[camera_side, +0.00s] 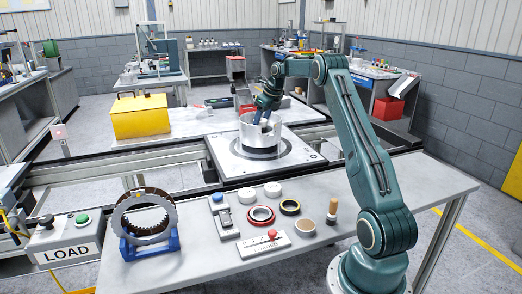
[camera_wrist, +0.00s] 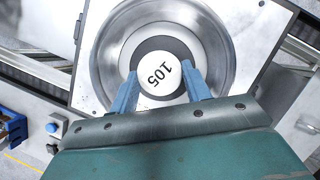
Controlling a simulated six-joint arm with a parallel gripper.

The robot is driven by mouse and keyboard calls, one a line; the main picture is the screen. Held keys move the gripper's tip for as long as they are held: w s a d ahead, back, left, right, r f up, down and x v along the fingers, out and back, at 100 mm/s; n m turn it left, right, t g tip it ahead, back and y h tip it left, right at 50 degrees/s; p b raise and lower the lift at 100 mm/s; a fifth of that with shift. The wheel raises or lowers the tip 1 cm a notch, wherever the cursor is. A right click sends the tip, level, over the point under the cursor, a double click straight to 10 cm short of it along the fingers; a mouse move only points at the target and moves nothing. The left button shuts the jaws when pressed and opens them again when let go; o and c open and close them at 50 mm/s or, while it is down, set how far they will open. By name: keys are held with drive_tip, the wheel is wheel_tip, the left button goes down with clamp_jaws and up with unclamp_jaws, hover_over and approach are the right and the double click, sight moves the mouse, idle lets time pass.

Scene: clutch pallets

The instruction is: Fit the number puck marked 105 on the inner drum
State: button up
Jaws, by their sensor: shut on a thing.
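The white puck marked 105 (camera_wrist: 160,72) shows in the wrist view between the two blue fingers of my gripper (camera_wrist: 162,84). My gripper is shut on it, and a finger lies against each side. The puck is over the middle of the silver drum (camera_wrist: 108,55), with a dark ring (camera_wrist: 138,50) around it; I cannot tell whether it touches what is below. In the side view the drum (camera_side: 248,138) stands on a square metal pallet (camera_side: 222,160), and my gripper (camera_side: 262,116) reaches down into its open top. The puck is hidden there by the drum wall and my gripper.
The front table holds two white pucks (camera_side: 246,196) (camera_side: 272,189), a red ring (camera_side: 261,216), a black-and-yellow ring (camera_side: 290,207), a tan disc (camera_side: 307,227), and a toothed ring (camera_side: 145,215) on a blue stand (camera_side: 150,245). A yellow box (camera_side: 140,117) stands behind the conveyor.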

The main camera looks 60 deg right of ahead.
drive_tip(key=shift+f, duration=0.35)
drive_tip(key=o, duration=0.9)
drive_tip(key=shift+o, duration=0.2)
drive_tip(key=shift+r, duration=0.1)
drive_tip(key=shift+r, duration=0.5)
drive_tip(key=v, duration=0.7)
drive_tip(key=shift+r, duration=0.25)
drive_tip(key=shift+s, duration=0.1)
drive_tip(key=shift+a, duration=0.1)
